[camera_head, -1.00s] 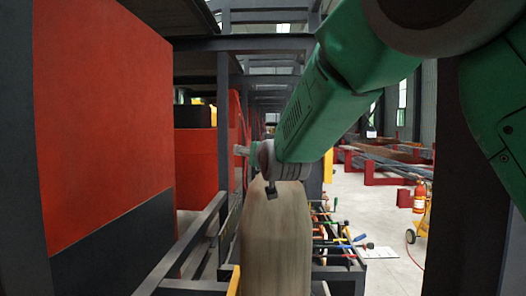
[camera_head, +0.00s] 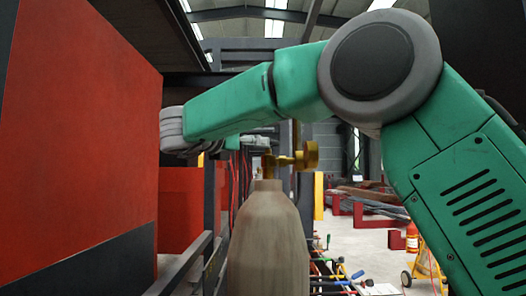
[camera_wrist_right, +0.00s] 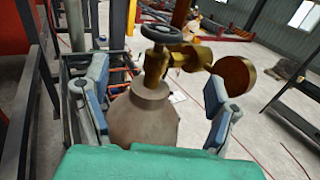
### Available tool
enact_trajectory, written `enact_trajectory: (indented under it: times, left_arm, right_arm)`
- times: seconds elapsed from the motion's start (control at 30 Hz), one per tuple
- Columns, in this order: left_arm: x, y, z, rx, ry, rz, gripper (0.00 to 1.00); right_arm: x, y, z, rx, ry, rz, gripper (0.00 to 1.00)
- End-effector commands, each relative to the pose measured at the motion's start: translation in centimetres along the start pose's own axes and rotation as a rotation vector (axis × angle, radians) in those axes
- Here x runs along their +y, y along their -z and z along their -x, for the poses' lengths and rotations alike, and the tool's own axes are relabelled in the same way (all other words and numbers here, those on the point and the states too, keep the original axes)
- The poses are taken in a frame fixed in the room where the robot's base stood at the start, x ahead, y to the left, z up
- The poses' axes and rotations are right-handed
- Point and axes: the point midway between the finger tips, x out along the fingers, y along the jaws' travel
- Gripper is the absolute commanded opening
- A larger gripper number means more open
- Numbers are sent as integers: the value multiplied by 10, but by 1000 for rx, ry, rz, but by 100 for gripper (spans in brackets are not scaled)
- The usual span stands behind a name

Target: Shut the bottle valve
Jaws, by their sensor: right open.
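The pale, worn gas bottle (camera_head: 268,240) stands upright in the lower middle of the head view. Its brass valve (camera_head: 290,160) sits on top, with a round fitting on the right. In the wrist view the bottle's shoulder (camera_wrist_right: 140,118) is below the brass valve (camera_wrist_right: 155,66), and a dark handwheel (camera_wrist_right: 162,33) tops the valve. My right gripper (camera_wrist_right: 158,82) is open, with one finger on either side of the bottle's neck and valve and visible gaps to both. In the head view my right arm reaches across above the bottle. My left gripper is not in view.
A large red panel (camera_head: 80,130) fills the left. Dark rails run beside the bottle. Coloured-handled tools (camera_head: 340,272) lie on a rack at right. A red extinguisher (camera_head: 412,238) on a yellow cart stands farther right on open floor.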

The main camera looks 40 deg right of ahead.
Motion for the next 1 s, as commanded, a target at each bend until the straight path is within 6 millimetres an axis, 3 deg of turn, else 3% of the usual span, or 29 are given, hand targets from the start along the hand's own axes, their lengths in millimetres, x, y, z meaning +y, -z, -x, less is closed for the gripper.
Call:
enact_trajectory:
  times: [0.3, 0.5, 0.7, 0.97, 1.0]
  left_arm:
    - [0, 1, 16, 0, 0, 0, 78]
    - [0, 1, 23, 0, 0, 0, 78]
    - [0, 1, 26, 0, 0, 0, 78]
    - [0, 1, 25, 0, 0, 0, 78]
    - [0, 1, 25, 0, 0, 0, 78]
  right_arm:
    - [0, -2, -70, 0, 1, 3, 79]
    - [0, -2, -102, -2, -1, 3, 79]
    - [0, -2, -116, -3, -3, 3, 79]
    - [1, -2, -116, -4, -3, 4, 79]
    - [1, -1, -116, -4, -3, 4, 76]
